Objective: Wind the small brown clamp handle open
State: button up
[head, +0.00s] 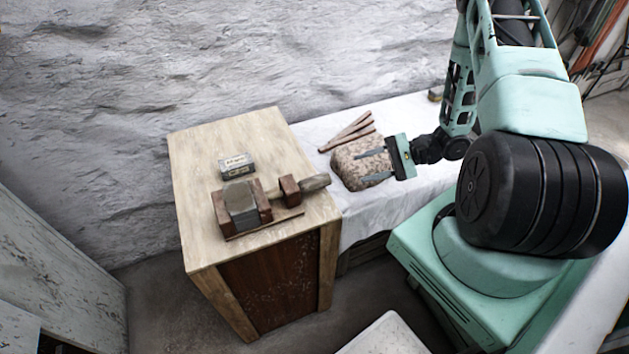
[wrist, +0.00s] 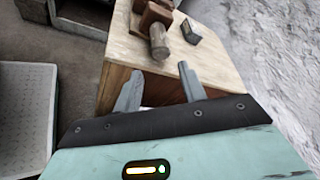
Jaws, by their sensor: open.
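The clamp (head: 289,190) is a brown wooden vise on top of a pale wooden cabinet. A grey block (head: 240,203) sits between its brown jaws. Its small brown handle (head: 315,183), a stubby rod, sticks out to the right toward my gripper. In the wrist view the handle (wrist: 158,46) shows end-on, ahead of the fingers and roughly between them. My gripper (head: 360,168) is open and empty, right of the handle and apart from it. Both fingers (wrist: 158,74) point toward the cabinet in the wrist view.
A small dark box (head: 237,165) lies behind the clamp on the cabinet top (head: 195,155). A speckled stone (head: 350,172) and thin wooden sticks (head: 349,131) lie on the white-covered table (head: 400,118), near my gripper in the picture. A rough grey wall stands behind.

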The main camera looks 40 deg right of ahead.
aim_at(314, 182)
jog(key=p+x, duration=0.1)
jog(key=x, duration=1.3)
jog(key=c, duration=0.7)
